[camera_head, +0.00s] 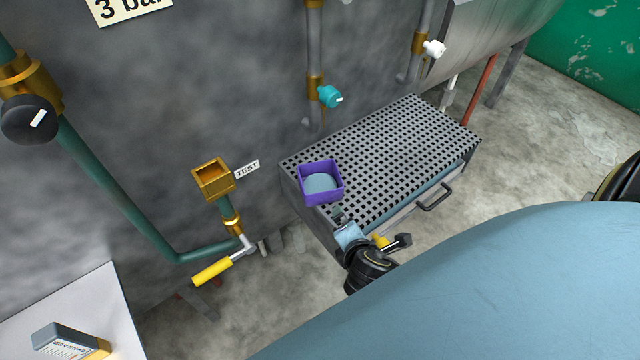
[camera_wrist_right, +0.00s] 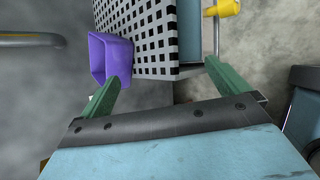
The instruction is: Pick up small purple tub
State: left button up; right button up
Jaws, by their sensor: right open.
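The small purple tub (camera_head: 309,195) is a square open container on the perforated top of a metal bench (camera_head: 400,140), near its left end. A pale blue round surface shows inside it. The tub also shows in the right wrist view (camera_wrist_right: 103,60), at the left, close to the tip of the left finger. My right gripper (camera_head: 339,214) is just in front of the tub, on its lower right side. In the wrist view its green fingers (camera_wrist_right: 160,85) are spread and empty, and the tub is not between them. My left gripper is not in view.
The bench has a drawer handle (camera_head: 435,196). Beside it are a brass box (camera_head: 213,179) with a TEST tag, a yellow-handled valve (camera_head: 212,272) and a teal valve knob (camera_head: 329,96). A grey wall rises behind. A boxed meter (camera_head: 70,341) lies lower left.

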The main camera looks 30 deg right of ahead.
jog(key=w+a+r+n+t, duration=0.1)
jog(key=w+r+n+t, duration=0.35)
jog(key=n, duration=0.75)
jog(key=n+b, duration=0.1)
jog(key=n, duration=0.1)
send_near(316, 168)
jog(key=shift+t, duration=0.45)
jog(key=x, duration=0.1)
jog(key=b+x, duration=0.1)
jog(key=x, duration=0.3)
jog(key=shift+d+f, duration=0.1)
jog(key=shift+f, duration=0.25)
jog(key=c, duration=0.8)
notch_tip(316, 168, up, 10)
jog(key=p, duration=0.4)
jog(key=s+a+r+n+y, duration=0.1)
jog(key=s+a+r, duration=0.1)
jog(key=a+r, duration=0.1)
jog(key=s+a+r+n+y, duration=0.1)
jog(key=s+a+r+y, duration=0.1)
jog(key=r, duration=0.4)
jog(key=s+a+r+n+y, duration=0.1)
jog(key=s+a+r, duration=0.1)
jog(key=a+r, duration=0.2)
jog(key=shift+r+t+y, duration=0.4)
jog(key=shift+r, duration=0.25)
